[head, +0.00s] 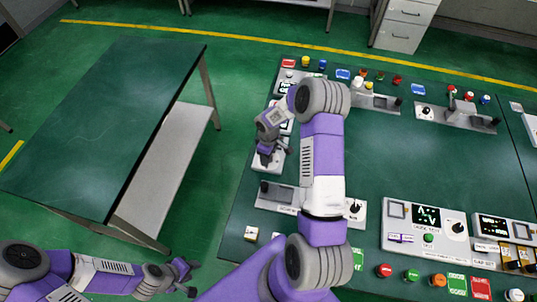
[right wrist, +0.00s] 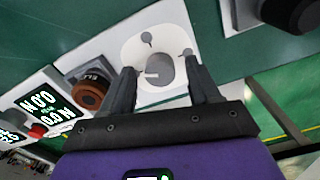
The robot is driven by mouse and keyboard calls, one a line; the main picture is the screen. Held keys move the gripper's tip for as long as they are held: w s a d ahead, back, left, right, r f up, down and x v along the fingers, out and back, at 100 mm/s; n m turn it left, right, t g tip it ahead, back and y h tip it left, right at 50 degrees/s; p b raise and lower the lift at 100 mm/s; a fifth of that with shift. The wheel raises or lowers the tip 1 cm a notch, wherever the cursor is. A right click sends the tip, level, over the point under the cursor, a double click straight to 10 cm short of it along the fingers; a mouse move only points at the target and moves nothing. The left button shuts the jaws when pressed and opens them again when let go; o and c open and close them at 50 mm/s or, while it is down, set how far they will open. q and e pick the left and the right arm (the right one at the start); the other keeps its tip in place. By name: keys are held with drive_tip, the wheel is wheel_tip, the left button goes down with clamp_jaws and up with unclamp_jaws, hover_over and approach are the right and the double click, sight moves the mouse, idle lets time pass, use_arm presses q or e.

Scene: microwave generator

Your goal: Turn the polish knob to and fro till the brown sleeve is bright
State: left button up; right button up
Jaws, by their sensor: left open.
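In the right wrist view a round grey knob (right wrist: 160,69) with a small white pointer mark sits on a white plate (right wrist: 168,30). My right gripper (right wrist: 160,72) is open, one finger on each side of the knob, with gaps showing. A dull brown sleeve (right wrist: 88,96) with a dark top stands to the left of the fingers. In the head view my right gripper (head: 267,155) is over a white panel (head: 270,163) at the bench's left edge; the arm hides part of it. My left gripper (head: 187,277) is open and empty at the lower left, away from the bench.
Lit displays (right wrist: 42,106) and a red button (right wrist: 37,131) lie beside the sleeve. The green bench (head: 400,150) carries several control panels, knobs and coloured buttons. A separate bare table (head: 110,120) stands at the left, with open floor between.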

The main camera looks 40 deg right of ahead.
drive_tip(key=shift+r, duration=0.1)
wheel_tip(320, 180, up, 7)
drive_tip(key=shift+r, duration=0.2)
idle(0.4)
drive_tip(key=shift+f, duration=0.1)
